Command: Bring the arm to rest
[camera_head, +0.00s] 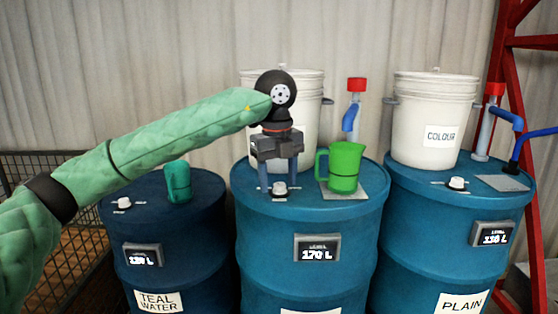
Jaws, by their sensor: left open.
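My left gripper (278,187) hangs at the end of my green-sleeved left arm (160,135). It points down over the front of the middle blue drum (260,230), in front of a white bucket (310,100). Its two fingers are apart, on either side of a small white knob (280,189) on the drum lid. I cannot tell whether they touch the knob. A green jug (345,167) stands upright on a grey plate to the right of the fingers, apart from them. My right gripper is not in view.
A teal cup (178,182) stands on the left drum (170,235). The right drum (435,235) carries a white bucket marked COLOUR (435,115). Pipes with red caps (356,85) rise behind the drums. A red steel frame (502,60) stands at right, a wire cage (40,165) at left.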

